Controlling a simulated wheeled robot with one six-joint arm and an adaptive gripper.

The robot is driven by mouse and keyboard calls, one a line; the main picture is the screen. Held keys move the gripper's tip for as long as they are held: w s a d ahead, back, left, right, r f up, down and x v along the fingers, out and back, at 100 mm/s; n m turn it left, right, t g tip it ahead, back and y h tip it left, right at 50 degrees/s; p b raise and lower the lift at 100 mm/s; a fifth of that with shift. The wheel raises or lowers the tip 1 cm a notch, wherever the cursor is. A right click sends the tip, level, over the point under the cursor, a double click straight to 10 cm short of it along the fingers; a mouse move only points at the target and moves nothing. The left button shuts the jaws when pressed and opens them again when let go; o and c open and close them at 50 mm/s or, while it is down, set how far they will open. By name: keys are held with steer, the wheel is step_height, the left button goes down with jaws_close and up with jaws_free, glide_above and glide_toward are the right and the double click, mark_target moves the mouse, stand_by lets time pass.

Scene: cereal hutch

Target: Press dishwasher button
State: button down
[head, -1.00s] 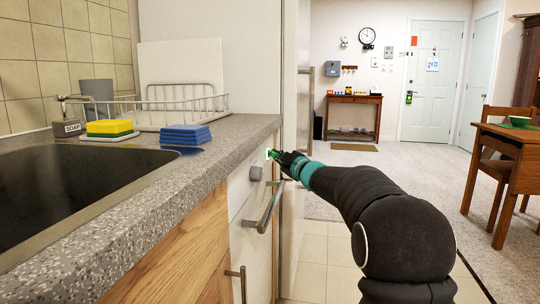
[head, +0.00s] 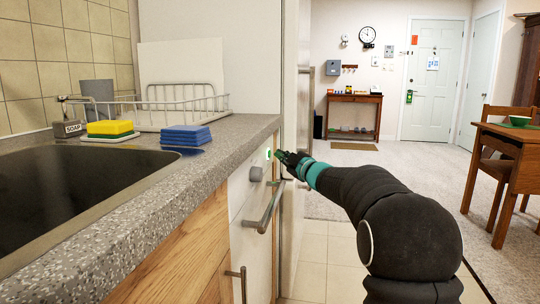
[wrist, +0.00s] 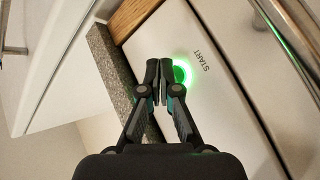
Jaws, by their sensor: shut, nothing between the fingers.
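The dishwasher (head: 248,188) has a white front under the grey counter, with a bar handle and a grey knob (head: 256,173). Its round button (head: 268,154) is lit green; in the wrist view the glowing green button (wrist: 181,73) sits beside the word START. My gripper (head: 278,153) is shut and empty, with its tips just right of the button in the head view. In the wrist view my gripper (wrist: 158,66) partly covers the button's left side. I cannot tell whether the tips touch the panel.
The speckled counter (head: 130,212) edge runs just above the panel. The dishwasher's bar handle (head: 265,215) sticks out below the knob. A tall white cabinet (head: 291,100) stands just beyond. The floor to the right is open, with a table (head: 510,150) farther off.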

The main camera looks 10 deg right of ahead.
steer(key=d, duration=0.1)
steer(key=s+d, duration=0.1)
steer(key=d, duration=0.1)
steer(key=d+p, duration=0.1)
steer(key=shift+s+d, duration=0.3)
steer(key=shift+d, duration=0.1)
stand_by(0.5)
